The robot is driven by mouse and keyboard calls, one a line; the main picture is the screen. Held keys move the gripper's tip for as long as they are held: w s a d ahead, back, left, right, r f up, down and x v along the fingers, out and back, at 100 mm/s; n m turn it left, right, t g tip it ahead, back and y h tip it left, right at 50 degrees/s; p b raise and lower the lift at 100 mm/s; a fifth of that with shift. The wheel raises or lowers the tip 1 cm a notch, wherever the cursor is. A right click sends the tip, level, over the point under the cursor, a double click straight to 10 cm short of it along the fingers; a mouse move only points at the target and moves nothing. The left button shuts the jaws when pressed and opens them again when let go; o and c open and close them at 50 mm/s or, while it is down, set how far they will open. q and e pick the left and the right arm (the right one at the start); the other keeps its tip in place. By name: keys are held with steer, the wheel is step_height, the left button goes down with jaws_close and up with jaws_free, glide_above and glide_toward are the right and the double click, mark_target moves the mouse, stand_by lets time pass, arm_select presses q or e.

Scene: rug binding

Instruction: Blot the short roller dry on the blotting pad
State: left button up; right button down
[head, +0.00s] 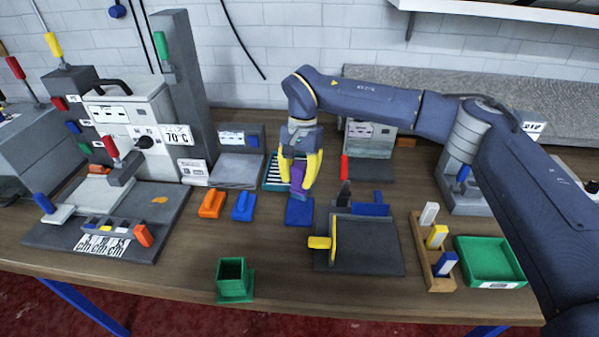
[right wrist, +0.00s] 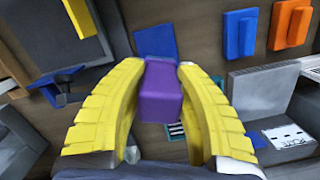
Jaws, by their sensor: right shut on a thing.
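My right gripper (head: 299,182) points down over the middle of the bench, its yellow fingers shut on a purple block-like handle (head: 297,174). I take this for the short roller's handle; its roller end is not clearly visible. The handle also shows between the fingers in the right wrist view (right wrist: 160,92). A flat blue square (head: 299,212), which looks like the blotting pad, lies just below and in front of the handle. It shows beyond the handle in the right wrist view (right wrist: 155,40). I cannot tell whether the roller touches it. My left gripper is out of view.
Orange (head: 212,204) and blue (head: 243,207) blocks lie left of the pad. A dark fixture with a yellow handle (head: 319,242) stands to its right. A striped tray (head: 274,178) is behind, a green holder (head: 232,278) in front. Bare bench lies between pad and holder.

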mark_target(299, 191)
steer(key=shift+f, duration=1.95)
steer(key=shift+f, duration=0.65)
stand_by(1.6)
steer(key=shift+r, duration=3.55)
